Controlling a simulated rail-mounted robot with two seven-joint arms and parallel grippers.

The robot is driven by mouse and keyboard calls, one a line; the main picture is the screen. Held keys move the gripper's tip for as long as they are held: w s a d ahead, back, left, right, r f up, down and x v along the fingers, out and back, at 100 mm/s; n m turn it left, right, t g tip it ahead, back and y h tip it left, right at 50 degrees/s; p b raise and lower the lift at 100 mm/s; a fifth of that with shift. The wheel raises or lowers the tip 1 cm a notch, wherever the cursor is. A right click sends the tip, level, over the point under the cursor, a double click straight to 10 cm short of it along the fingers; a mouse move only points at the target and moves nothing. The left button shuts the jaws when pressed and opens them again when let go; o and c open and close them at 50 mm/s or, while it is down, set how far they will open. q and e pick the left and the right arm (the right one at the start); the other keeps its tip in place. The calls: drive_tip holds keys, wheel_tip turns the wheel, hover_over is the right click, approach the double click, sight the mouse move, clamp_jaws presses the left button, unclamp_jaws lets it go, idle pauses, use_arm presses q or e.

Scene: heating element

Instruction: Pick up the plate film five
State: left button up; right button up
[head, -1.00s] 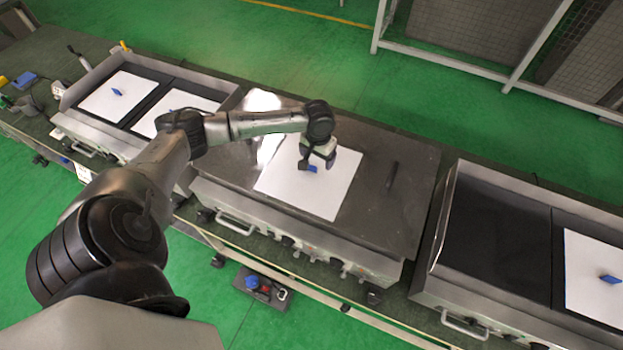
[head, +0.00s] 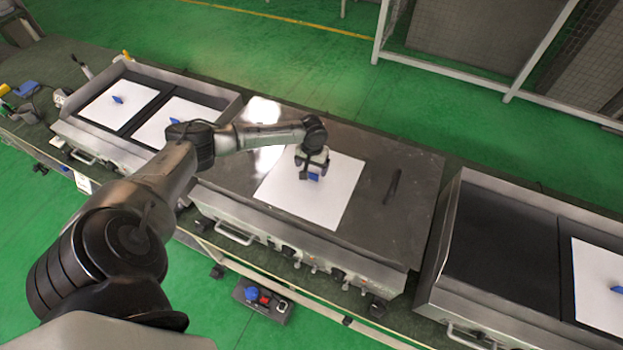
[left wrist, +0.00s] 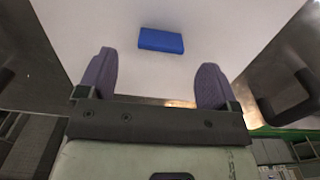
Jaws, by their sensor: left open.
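A white plate film (head: 338,195) lies on the middle steel griddle in the head view, with a small blue grip tab (head: 313,177) on it. In the left wrist view the white film (left wrist: 215,25) fills the top, and its blue tab (left wrist: 161,40) sits just beyond and between the fingertips. My left gripper (head: 311,168) is above the film by the tab. Its two purple fingers (left wrist: 154,80) are apart with nothing between them. I cannot tell which film is number five. My right gripper is not in view.
The middle griddle's steel top (head: 405,215) carries a dark handle (head: 392,187) right of the film. More white films lie in the left griddle (head: 115,103) and right griddle (head: 603,290). A control box (head: 262,300) is below the front edge.

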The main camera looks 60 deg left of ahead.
sight(311, 173)
use_arm(q)
drive_tip(key=shift+s+f, duration=0.15)
drive_tip(key=shift+f, duration=2.2)
drive_tip(key=c, duration=1)
